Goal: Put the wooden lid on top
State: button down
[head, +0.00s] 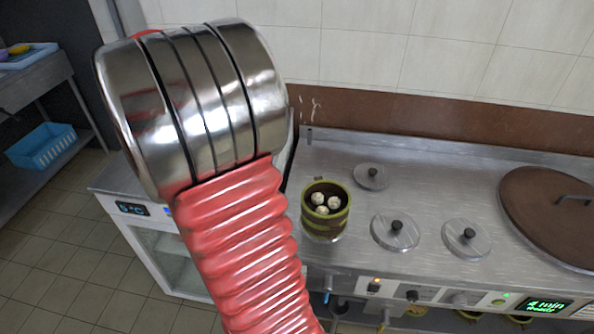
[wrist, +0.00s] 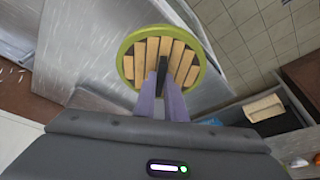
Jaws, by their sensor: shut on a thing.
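The wooden lid (wrist: 140,62) is round, with pale wooden slats and a green rim, and fills the upper middle of the wrist view. My gripper (wrist: 162,84) is shut on it near its centre, at what looks like a dark handle. In the head view neither the lid nor my gripper shows. A green and brown steamer basket (head: 325,226) stands upright at the left end of the steel counter in the head view. It is open at the top, with three pale buns (head: 322,203) inside.
Three steel lids with black knobs (head: 395,233) lie on the counter (head: 350,262) around the basket's right side. A large brown lid (head: 540,215) lies at the far right. A glass-fronted cabinet (head: 165,255) stands left of the counter. A blue crate (head: 42,147) sits on a shelf farther left.

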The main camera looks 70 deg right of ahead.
jog(key=s+d+f+m+g+h, duration=0.1)
jog(key=s+d+m, duration=0.1)
jog(key=s+d, duration=0.65)
jog(key=s+d+f+m, duration=0.2)
jog(key=s+d, duration=0.3)
jog(key=s, duration=0.6)
jog(key=s+d+f+m, duration=0.1)
jog(key=s, duration=0.8)
jog(key=s+d+f+m+g, duration=0.1)
jog(key=s+m, duration=0.1)
jog(key=s, duration=0.8)
jog(key=shift+f+h, duration=0.3)
jog(key=shift+d, duration=0.1)
jog(key=shift+f, duration=2.9)
jog(key=shift+f, duration=0.55)
